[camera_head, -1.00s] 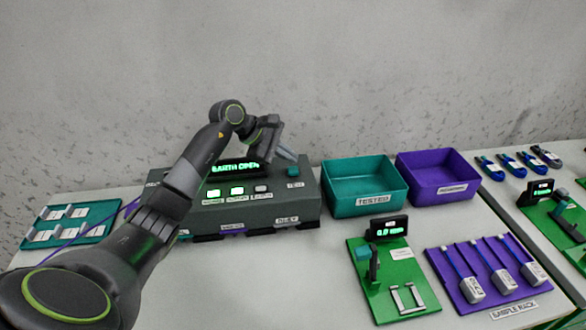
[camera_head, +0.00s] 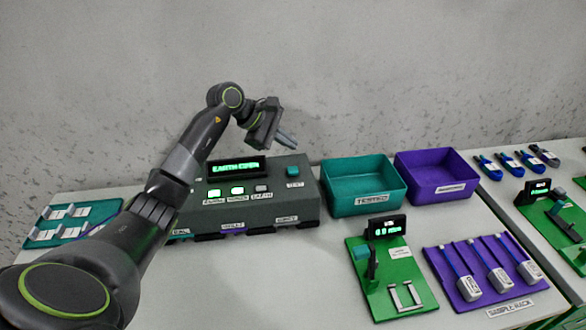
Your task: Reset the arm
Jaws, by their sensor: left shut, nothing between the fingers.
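My left arm comes in from the lower left and reaches up over the grey tester box. My left gripper (camera_head: 286,138) is shut and empty, raised above the tester's back right, apart from it. The grey tester box (camera_head: 262,212) has a lit green display (camera_head: 236,167) that seems to read "EARTH OPEN", two lit green squares, one grey square and a teal button (camera_head: 293,171). A thin blue-purple cable (camera_head: 104,218) shows partly at the left, and my arm hides some of it. My right gripper is out of view.
A teal bin (camera_head: 365,200) marked "TESTED" and a purple bin (camera_head: 437,192) stand right of the tester. In front are a green fixture (camera_head: 405,295) with a small display and a purple sample rack (camera_head: 470,294) with several cabled pieces. A teal tray (camera_head: 50,232) lies at the left.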

